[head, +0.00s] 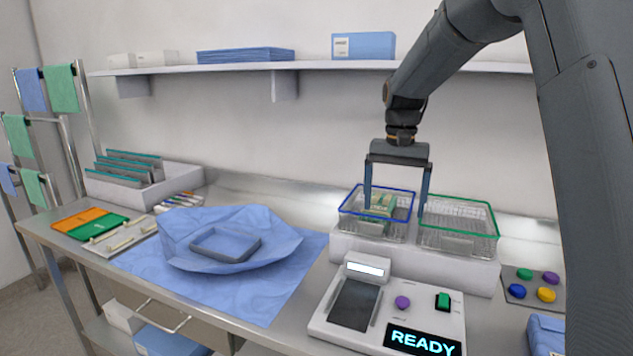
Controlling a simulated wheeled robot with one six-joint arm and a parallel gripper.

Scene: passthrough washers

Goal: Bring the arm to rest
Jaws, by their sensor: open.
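My arm reaches in from the right, and my gripper (395,209) points down over the two wire baskets. Its two fingers are spread wide and look empty. The left finger is at the blue-rimmed basket (349,211), the right finger near the shared edge with the green-rimmed basket (478,233). The green-rimmed basket looks empty.
In front of the baskets stands a white device (330,318) with a "READY" display (423,340). A grey tray (226,244) lies on blue wrap (283,238) to the left. Coloured buttons (532,288) are at the right. A shelf (180,70) runs along the wall behind.

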